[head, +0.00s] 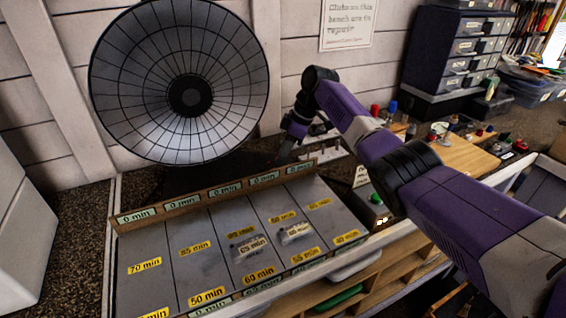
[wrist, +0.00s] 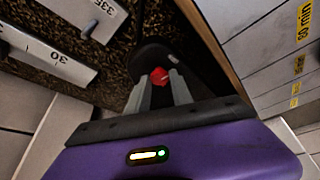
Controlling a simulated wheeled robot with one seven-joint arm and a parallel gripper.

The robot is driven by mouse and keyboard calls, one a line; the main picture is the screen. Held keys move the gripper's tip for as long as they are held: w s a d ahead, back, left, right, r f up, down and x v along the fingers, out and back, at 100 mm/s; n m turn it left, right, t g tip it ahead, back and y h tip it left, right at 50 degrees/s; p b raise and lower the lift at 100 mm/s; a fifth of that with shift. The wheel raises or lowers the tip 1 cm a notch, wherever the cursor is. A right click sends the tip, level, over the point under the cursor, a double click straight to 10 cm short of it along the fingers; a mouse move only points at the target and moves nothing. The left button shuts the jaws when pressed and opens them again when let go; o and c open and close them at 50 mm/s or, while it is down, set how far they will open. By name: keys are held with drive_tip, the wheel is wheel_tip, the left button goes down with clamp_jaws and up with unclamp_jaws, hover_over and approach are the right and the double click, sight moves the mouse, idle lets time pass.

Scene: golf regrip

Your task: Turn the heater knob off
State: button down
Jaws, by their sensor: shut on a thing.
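The heater (head: 230,60) is a large round dish with a dark wire guard, standing at the back left in the head view. Its red knob (wrist: 159,75) shows in the wrist view on a dark rounded base (wrist: 150,58). My gripper (wrist: 160,80) has its two grey fingers on either side of the knob and is shut on it. In the head view my gripper (head: 291,146) is at the lower right of the dish, and the knob cannot be made out there. The exact angle of the knob is unclear.
A grey sloped board (head: 188,262) with yellow minute labels and a wooden back rail lies in front of the heater. A small box with a green button (head: 376,199) stands to its right. In the wrist view, white numbered pieces (wrist: 45,55) lie at the left.

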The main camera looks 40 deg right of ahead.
drive_tip(key=shift+w+n+g+b, duration=0.1)
drive_tip(key=shift+n+g+b, duration=0.2)
drive_tip(key=shift+n+b, duration=0.6)
drive_tip(key=c, duration=1.1)
unclamp_jaws()
drive_tip(key=shift+c, duration=0.2)
drive_tip(key=shift+r, duration=0.15)
drive_tip(key=b+v, duration=0.1)
drive_tip(key=v, duration=0.6)
drive_tip(key=shift+d+r, duration=0.25)
